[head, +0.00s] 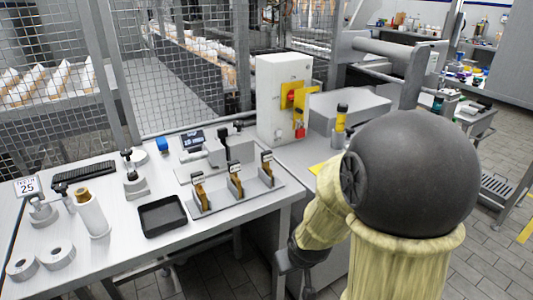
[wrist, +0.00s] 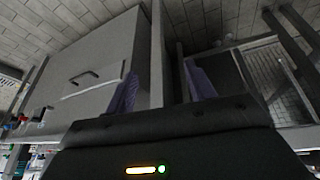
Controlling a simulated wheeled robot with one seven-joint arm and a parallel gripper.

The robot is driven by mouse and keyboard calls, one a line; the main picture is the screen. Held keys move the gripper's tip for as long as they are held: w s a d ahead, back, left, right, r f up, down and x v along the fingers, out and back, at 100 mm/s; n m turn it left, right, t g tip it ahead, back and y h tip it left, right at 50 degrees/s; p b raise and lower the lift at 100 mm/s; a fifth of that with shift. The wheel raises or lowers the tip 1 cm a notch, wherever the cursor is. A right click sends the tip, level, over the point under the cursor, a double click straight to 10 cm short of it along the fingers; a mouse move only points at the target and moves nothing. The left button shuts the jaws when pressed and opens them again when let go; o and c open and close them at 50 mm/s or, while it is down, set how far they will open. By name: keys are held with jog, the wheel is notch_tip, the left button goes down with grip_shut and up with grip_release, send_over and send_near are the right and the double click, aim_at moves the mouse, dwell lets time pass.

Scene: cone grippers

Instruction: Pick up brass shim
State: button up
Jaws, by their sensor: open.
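I cannot pick out a brass shim for certain. In the head view, several brass-coloured upright pieces with dark tops stand on a grey fixture plate (head: 240,207) on the bench; the left piece (head: 199,193), the middle piece (head: 235,183) and the right piece (head: 266,168) are in a row. My gripper (wrist: 163,82) shows in the wrist view with two purple fingers apart and nothing between them. In the head view my arm reaches down at the right, off the bench's front edge, clear of these pieces. The wrist view shows a grey cabinet (wrist: 95,75) and tiled floor, no brass piece.
A black tray (head: 162,216) lies left of the fixture. A white cylinder (head: 91,217) with a brown top and grey rings (head: 57,256) stand at the left. A white control box (head: 284,98) stands behind.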

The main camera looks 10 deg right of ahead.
jog(key=w+d+r+n+t+p, duration=0.2)
jog(key=w+r+t+p, duration=0.15)
jog(key=w+p, duration=0.25)
jog(key=t+y+p, duration=0.6)
jog(key=t+p, duration=0.3)
jog(key=p, duration=0.7)
send_near(266, 157)
jog(key=v, duration=0.5)
jog(key=shift+w, duration=0.1)
jog(key=p+x, duration=0.3)
jog(key=x, duration=0.9)
jog(key=shift+p, duration=0.3)
jog(key=shift+w+a, duration=0.1)
jog(key=shift+w, duration=0.05)
